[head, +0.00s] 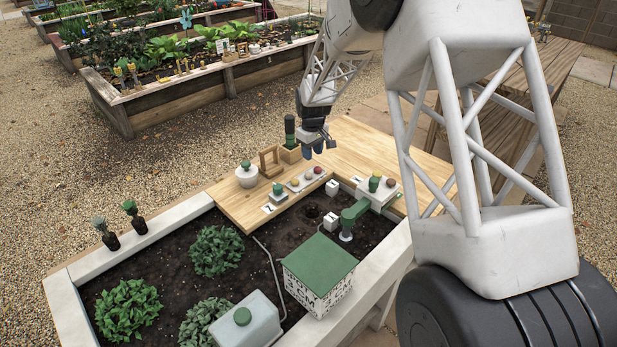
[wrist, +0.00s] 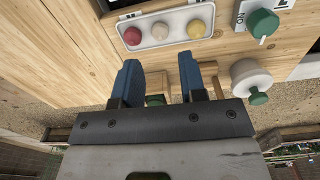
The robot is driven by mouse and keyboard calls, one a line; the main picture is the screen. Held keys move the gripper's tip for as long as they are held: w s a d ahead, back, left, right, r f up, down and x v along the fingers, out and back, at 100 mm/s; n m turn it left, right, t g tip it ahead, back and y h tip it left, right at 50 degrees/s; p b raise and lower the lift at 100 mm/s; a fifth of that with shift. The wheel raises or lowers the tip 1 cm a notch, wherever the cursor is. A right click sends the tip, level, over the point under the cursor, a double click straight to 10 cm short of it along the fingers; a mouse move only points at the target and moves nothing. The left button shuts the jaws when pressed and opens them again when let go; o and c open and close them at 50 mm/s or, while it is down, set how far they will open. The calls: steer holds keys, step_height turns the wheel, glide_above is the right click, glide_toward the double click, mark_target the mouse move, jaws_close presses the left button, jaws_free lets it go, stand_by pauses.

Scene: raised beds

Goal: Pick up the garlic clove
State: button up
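A white tray (wrist: 146,41) on the wooden deck holds three small rounded pieces: one red (wrist: 132,36), one cream (wrist: 160,30) and one yellow (wrist: 196,29). The cream piece looks most like the garlic clove, but I cannot be sure. The tray also shows in the head view (head: 307,180), where the pieces are small. My gripper (wrist: 160,84) is open, with its two blue fingers apart and nothing between them. In the head view my gripper (head: 319,146) hangs above the deck, behind the tray and apart from it.
A white pot with a green knob (head: 247,177) stands left of the tray. A wooden frame (head: 270,161) and a wooden block holding a dark green cylinder (head: 290,152) stand close to my gripper. A green-knobbed switch (head: 277,191) sits in front.

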mark_target(308, 175)
steer(key=shift+w+a+f, duration=0.35)
steer(key=shift+w+f, duration=0.2)
steer(key=shift+f, duration=0.25)
steer(key=shift+w+a+f, duration=0.35)
steer(key=shift+w+f, duration=0.15)
steer(key=shift+f, duration=0.25)
steer(key=shift+f, duration=1.3)
steer(key=shift+f, duration=2.6)
steer(key=c, duration=0.4)
